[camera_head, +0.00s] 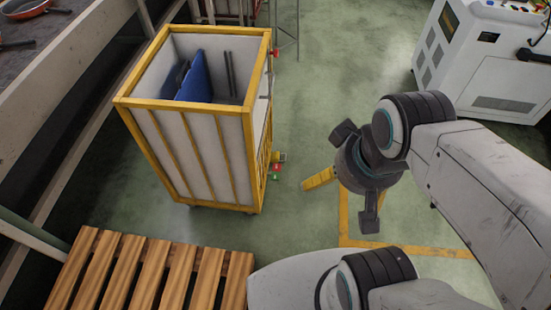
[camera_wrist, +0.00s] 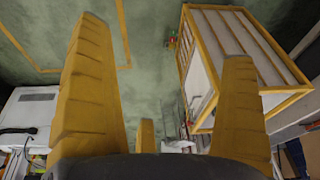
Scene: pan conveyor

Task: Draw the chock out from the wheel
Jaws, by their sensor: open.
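A tall cart (camera_head: 190,150) with a yellow frame and white panels stands left of centre in the head view. A small yellow object (camera_head: 279,157), perhaps the chock, shows low at its right side, with small red and green marks beside it; I cannot make out its shape or whether it touches a wheel. The wheels are mostly hidden under the cart. My gripper (camera_head: 320,180) is to the right of the cart, apart from it and empty. In the wrist view its yellow fingers (camera_wrist: 163,45) are spread wide, with the cart (camera_wrist: 240,45) upper right, behind the right finger.
A wooden pallet (camera_head: 150,270) lies at the lower left, in front of the cart. A conveyor (camera_head: 60,75) with red pans runs along the left. A white machine cabinet (camera_head: 485,60) stands at the upper right.

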